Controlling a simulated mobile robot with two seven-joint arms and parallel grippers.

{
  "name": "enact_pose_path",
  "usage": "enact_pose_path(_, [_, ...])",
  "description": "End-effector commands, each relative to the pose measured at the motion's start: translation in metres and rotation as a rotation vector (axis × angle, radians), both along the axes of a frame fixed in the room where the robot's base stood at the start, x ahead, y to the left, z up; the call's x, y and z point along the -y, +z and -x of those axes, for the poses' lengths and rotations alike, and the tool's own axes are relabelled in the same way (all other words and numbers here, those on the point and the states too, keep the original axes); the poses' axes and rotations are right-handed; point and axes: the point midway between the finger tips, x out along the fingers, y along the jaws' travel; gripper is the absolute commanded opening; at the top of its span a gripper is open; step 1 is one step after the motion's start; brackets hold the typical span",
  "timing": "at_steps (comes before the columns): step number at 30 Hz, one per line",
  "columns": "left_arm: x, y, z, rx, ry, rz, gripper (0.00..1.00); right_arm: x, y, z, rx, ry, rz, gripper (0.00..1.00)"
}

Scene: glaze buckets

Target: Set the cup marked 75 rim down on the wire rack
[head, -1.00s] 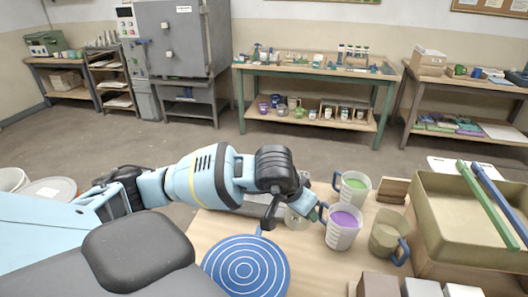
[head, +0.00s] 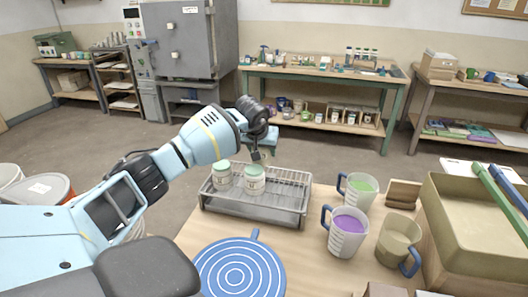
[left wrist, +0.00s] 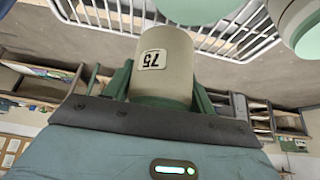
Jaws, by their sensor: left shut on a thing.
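My left gripper (head: 262,145) is raised above the back of the wire rack (head: 292,208). In the left wrist view it is shut on the cream cup marked 75 (left wrist: 176,78), whose label appears upside down in that picture. In the head view the held cup is mostly hidden by the gripper, and I cannot tell which way its rim faces. Two cream cups with mint-green tops, one left (head: 222,180) and one right (head: 254,184), stand on the rack's left part. Its right part is bare. My right gripper is out of view.
A measuring jug with purple liquid (head: 345,242), one with green liquid (head: 358,195) and an empty-looking jug (head: 396,240) stand right of the rack. A blue ringed disc (head: 240,272) lies in front. A large tan basin (head: 470,235) is at the right.

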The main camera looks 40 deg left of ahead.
Motion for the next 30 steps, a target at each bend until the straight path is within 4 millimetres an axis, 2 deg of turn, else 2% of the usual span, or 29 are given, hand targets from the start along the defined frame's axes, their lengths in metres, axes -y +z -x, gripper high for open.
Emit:
enact_pose_path(8, [0.0,-0.001,0.0,0.004,0.0,0.001,0.28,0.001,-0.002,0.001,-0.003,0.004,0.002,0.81])
enact_pose_path(22, [0.001,-0.036,0.0,0.0,-0.001,0.0,0.28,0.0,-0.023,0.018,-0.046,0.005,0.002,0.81])
enact_pose_path(30, [0.0,-0.037,-0.001,0.005,0.0,0.0,0.28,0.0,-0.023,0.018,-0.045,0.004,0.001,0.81])
